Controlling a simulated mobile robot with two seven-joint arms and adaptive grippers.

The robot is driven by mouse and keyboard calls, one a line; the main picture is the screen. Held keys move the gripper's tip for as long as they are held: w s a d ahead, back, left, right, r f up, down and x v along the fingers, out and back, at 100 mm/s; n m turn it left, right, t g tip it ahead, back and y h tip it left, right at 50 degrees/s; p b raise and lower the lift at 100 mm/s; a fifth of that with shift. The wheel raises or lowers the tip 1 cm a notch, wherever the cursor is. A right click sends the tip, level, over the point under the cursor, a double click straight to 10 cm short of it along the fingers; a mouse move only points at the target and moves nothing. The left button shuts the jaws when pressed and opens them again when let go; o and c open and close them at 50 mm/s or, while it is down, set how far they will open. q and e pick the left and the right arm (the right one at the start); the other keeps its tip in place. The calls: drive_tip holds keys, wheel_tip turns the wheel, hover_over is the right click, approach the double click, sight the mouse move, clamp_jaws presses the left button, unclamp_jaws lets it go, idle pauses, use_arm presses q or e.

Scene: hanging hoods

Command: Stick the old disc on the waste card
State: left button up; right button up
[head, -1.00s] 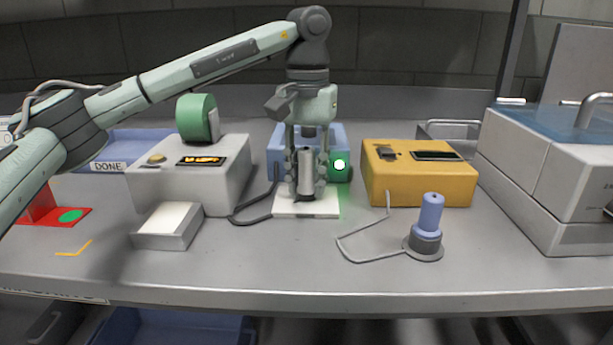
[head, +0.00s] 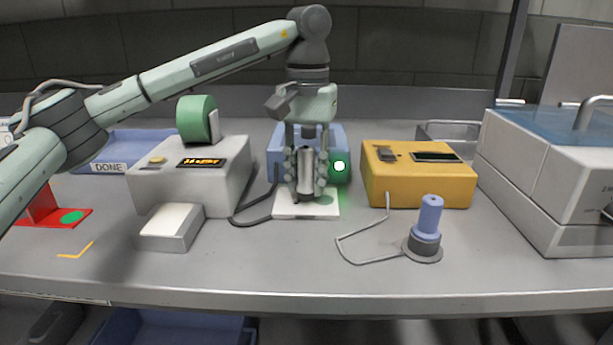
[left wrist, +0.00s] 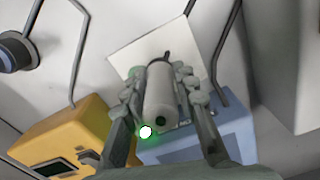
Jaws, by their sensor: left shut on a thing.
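My left gripper (head: 305,180) is shut on a grey metal cylinder (head: 304,170), held roughly upright over a flat white square plate (head: 284,208). The left wrist view shows the cylinder (left wrist: 160,95) between the fingers, with a dark narrow tip over the plate (left wrist: 190,40). Whether the tip touches the plate cannot be told. A green round patch (head: 326,197) shows on the plate beside the gripper; whether it is a disc or light is unclear. A red card (head: 35,217) with a green disc (head: 72,217) lies at the far left. My right gripper is not in view.
A lit green lamp (head: 339,166) is on the blue box (head: 280,150) behind. A yellow box (head: 415,190) and a blue-handled tool on a stand (head: 430,215) are right. A grey box (head: 225,185) and small white-topped block (head: 172,220) are left. The front middle bench is clear.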

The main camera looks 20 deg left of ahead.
sight(306, 148)
use_arm(q)
wheel_tip(306, 148, up, 4)
drive_tip(key=p, duration=0.2)
drive_tip(key=shift+p, duration=0.35)
drive_tip(key=shift+r+p, duration=0.7)
drive_tip(key=shift+r, duration=0.5)
